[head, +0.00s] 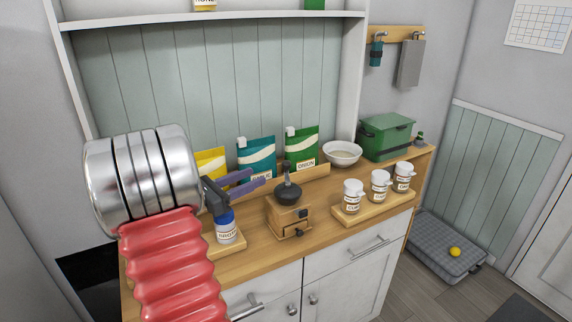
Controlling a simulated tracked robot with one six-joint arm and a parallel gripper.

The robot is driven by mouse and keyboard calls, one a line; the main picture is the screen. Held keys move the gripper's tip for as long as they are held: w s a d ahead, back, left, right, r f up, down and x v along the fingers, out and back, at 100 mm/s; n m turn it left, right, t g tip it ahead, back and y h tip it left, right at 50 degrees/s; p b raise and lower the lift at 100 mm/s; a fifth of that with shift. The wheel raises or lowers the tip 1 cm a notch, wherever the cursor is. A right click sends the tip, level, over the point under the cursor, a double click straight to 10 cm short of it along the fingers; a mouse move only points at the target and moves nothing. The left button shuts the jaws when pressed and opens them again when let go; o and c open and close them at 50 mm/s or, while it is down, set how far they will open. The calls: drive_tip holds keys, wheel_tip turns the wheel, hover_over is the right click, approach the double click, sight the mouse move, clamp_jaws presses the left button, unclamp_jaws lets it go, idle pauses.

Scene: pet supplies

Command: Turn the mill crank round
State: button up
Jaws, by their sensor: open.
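The mill (288,218) stands on the wooden counter, with a wooden body, a small front drawer and a dark dome on top. Its crank (287,176) shows as a thin grey upright piece with a dark knob above the dome; its full shape is too small to tell. My gripper (258,178) has two purple fingers pointing right. They are open, with a gap between them, and their tips are just left of the crank, apart from it in the picture. Nothing shows between the fingers. My arm covers the left of the counter.
A blue-and-white jar (226,230) stands below my gripper. Yellow, teal (257,158) and green pouches (301,147) stand behind the mill. Right of it are three white jars on a wooden tray (350,219), a white bowl (342,153) and a green box (386,138).

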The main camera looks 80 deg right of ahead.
sight(283, 165)
drive_tip(key=x, duration=1.4)
drive_tip(key=shift+a, duration=0.1)
drive_tip(key=shift+c, duration=0.5)
clamp_jaws()
